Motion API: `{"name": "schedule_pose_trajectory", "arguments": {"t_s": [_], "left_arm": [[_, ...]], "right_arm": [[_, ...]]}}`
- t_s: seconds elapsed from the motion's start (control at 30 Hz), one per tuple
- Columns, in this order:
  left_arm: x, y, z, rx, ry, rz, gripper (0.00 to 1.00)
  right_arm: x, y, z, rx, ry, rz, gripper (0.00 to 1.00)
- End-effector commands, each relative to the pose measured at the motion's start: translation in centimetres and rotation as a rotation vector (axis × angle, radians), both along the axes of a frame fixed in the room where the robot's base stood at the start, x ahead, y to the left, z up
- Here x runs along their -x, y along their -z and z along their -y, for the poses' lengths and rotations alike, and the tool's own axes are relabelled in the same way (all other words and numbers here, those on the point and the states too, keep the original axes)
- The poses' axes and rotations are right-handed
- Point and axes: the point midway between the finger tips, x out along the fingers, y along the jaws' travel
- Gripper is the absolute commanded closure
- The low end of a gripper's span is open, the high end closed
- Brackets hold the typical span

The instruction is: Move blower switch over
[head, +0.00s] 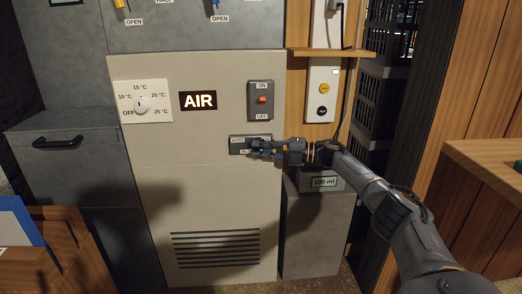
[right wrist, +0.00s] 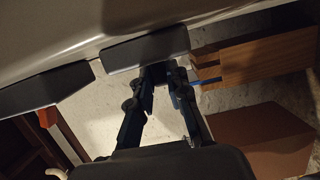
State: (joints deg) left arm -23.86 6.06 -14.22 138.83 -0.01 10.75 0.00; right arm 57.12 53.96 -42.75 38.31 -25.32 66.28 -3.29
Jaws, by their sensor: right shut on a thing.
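A low dark switch plate (head: 238,139), which I take to be the blower switch, sits on the pale cabinet front. Its small white labels are partly covered and only partly readable. My right gripper (head: 254,149) reaches in from the right, in front of the plate, and is shut on the switch there. In the right wrist view, the fingers (right wrist: 164,78) meet at the edge of the grey plate (right wrist: 147,48). The gripped lever itself is hidden, so its position cannot be told. My left gripper is out of view.
Above are an ON/OFF plate with a red rocker (head: 262,99), a lit AIR sign (head: 198,101) and a temperature dial (head: 141,104). A wooden post with a button box (head: 322,92) stands to the right. A grey bin (head: 316,235) stands below my arm.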

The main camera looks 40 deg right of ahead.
Motion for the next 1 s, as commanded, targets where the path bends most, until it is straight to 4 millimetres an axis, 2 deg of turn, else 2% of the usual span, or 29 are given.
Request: {"name": "schedule_pose_trajectory", "arguments": {"t_s": [0.2,0.23,0.3,0.33,0.73,1.0], "left_arm": [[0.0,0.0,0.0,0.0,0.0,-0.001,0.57],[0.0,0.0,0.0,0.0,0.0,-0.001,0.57],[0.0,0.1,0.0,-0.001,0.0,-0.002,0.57],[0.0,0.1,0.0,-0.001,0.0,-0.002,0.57],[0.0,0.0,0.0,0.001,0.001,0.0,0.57],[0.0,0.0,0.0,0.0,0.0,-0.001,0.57]], "right_arm": [[0.1,0.3,-0.2,0.003,-0.006,-0.006,1.0],[0.1,0.3,-0.2,0.003,-0.006,-0.006,0.77],[0.1,0.3,-0.2,0.003,-0.006,-0.004,0.63],[0.0,0.3,-0.2,0.002,-0.005,-0.004,0.6],[0.6,0.1,0.5,0.001,-0.001,-0.001,0.6],[4.4,0.2,4.2,0.003,0.001,-0.004,0.6]]}}
